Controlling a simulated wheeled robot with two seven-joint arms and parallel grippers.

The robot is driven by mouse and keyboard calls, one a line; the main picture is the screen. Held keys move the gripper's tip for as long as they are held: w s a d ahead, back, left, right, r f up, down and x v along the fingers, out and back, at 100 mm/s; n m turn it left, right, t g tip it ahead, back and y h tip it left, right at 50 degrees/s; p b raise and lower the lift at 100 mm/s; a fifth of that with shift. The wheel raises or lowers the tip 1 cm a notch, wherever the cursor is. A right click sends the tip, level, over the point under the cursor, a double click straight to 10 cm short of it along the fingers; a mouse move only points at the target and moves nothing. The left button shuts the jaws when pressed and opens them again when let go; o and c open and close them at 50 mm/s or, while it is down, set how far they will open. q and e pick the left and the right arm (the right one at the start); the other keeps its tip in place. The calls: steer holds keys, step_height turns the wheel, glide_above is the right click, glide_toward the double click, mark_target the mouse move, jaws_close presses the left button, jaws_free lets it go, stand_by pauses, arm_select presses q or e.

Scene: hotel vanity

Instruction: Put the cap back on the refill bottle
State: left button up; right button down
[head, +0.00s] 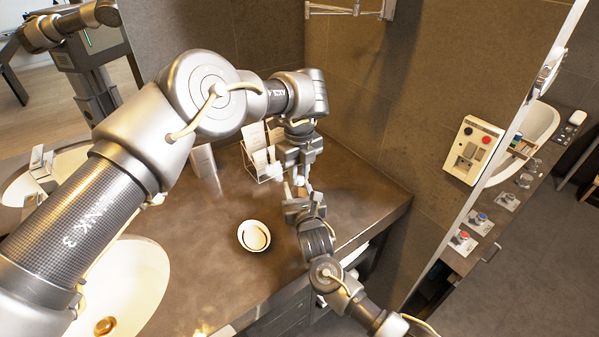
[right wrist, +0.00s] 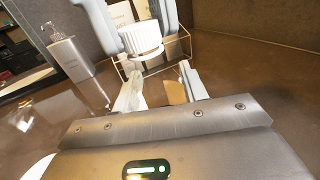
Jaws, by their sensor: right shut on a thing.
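My left gripper (head: 299,172) points down over the counter. In the right wrist view its grey fingers come in from the top and flank a white ribbed cap (right wrist: 141,40), touching its sides. My right gripper (head: 303,192) reaches in from the lower right, just below the left one. In the right wrist view its pale fingers (right wrist: 160,87) are just below the cap. A small tan part, which I take for the refill bottle (right wrist: 176,93), shows between them; the rest is hidden. I cannot tell whether cap and bottle touch.
A wire-framed holder with cards (head: 262,165) stands behind the grippers. A grey pump dispenser (right wrist: 68,55) stands left in the right wrist view. A round white dish (head: 254,236) sits on the counter (head: 215,240). Basins lie left. The counter is clear around the dish.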

arm_select(q)
jaws_close()
arm_select(e)
steer(key=shift+f, duration=0.15)
arm_select(q)
steer(key=o, duration=0.9)
jaws_free()
steer(key=shift+c, duration=0.2)
step_height(320, 180, up, 12)
arm_select(e)
steer(key=c, duration=0.7)
jaws_free()
